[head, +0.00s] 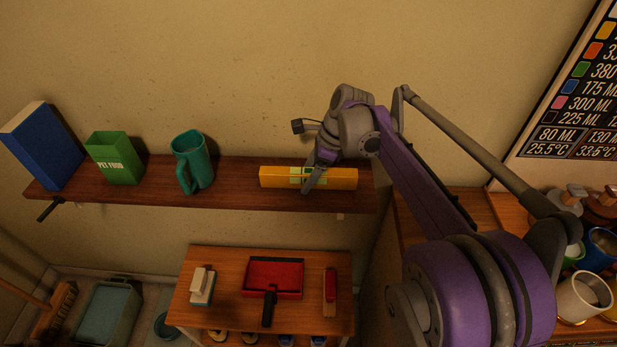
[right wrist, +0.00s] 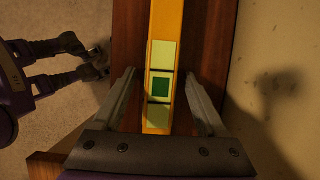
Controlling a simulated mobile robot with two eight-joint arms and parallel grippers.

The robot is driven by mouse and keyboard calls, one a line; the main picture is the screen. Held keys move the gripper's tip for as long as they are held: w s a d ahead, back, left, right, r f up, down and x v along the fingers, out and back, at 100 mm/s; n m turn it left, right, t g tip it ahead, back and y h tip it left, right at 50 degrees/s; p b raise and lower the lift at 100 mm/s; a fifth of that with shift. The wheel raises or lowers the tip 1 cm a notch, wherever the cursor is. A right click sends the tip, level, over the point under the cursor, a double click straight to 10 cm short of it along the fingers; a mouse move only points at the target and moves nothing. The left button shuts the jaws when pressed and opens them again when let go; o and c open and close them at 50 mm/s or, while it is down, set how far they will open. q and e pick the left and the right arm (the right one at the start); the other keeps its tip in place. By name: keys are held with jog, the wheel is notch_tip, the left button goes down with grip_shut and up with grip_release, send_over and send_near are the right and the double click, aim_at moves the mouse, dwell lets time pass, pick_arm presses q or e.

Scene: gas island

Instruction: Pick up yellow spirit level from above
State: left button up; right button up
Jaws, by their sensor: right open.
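The yellow spirit level (head: 335,178) lies along the right part of the wooden wall shelf, with pale green and dark green patches at its middle. My right gripper (head: 310,180) is over it from above. In the right wrist view the open fingers (right wrist: 164,88) stand on either side of the spirit level (right wrist: 165,40), with gaps between them and its sides. The green patches (right wrist: 160,87) lie between the fingers. Whether the fingers reach below its top is hard to tell. My left gripper does not show in the head view.
The shelf (head: 235,185) also holds a teal pitcher (head: 192,162), a green pet food box (head: 115,158) and a blue box (head: 45,147). A lower table (head: 225,260) carries a red dustpan (head: 273,275) and brushes. Mugs (head: 583,297) stand at the right. The wall is close behind the shelf.

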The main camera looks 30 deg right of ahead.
grip_shut()
dwell(0.3)
